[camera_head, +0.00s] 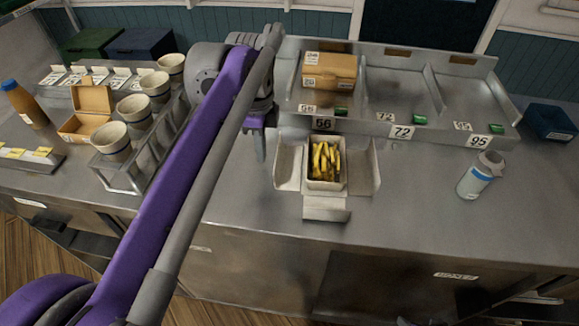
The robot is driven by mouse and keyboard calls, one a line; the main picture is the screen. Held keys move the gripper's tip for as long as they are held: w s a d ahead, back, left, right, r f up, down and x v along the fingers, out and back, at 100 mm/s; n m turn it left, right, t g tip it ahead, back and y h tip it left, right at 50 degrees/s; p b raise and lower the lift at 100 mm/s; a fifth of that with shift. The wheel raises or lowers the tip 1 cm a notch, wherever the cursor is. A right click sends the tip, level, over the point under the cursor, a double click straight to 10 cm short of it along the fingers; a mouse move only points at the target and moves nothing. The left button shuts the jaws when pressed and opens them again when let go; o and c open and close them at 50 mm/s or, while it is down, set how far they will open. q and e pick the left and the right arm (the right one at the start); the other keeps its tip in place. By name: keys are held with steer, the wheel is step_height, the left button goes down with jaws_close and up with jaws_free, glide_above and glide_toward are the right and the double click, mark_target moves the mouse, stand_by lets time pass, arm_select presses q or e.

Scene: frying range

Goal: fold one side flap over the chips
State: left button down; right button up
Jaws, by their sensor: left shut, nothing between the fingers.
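An open carton (326,187) stands on the steel counter with yellow chips (325,160) inside. Its left side flap (289,165) and right side flap (363,168) stick out to the sides, and its front flap (326,210) lies outward toward the counter's front. The far side lies close to the 66 label. My left gripper (261,150) points down, shut and empty, just left of the left flap with a small gap in the picture. My right gripper is not in view.
A sectioned steel tray (395,105) stands behind, with a closed brown box (330,70) in its left bay. Cups in a rack (150,165) and an open brown box (88,112) are at left.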

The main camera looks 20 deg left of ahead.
arm_select(q)
steer(key=shift+f, duration=0.1)
stand_by(0.5)
steer(key=shift+f+b, duration=0.45)
steer(key=shift+f, duration=0.6)
steer(key=shift+r+p, duration=1.75)
steer(key=shift+d, duration=0.15)
steer(key=shift+w+d+r+p, duration=0.2)
steer(key=shift+d+p, duration=0.1)
steer(key=shift+d, duration=0.25)
steer(key=shift+w+d+r+p, duration=0.15)
steer(key=shift+d+r+p, duration=0.15)
steer(key=shift+d, duration=0.25)
steer(key=shift+w+d+r+p, duration=0.2)
steer(key=shift+d+p, duration=0.1)
steer(key=shift+d, duration=0.25)
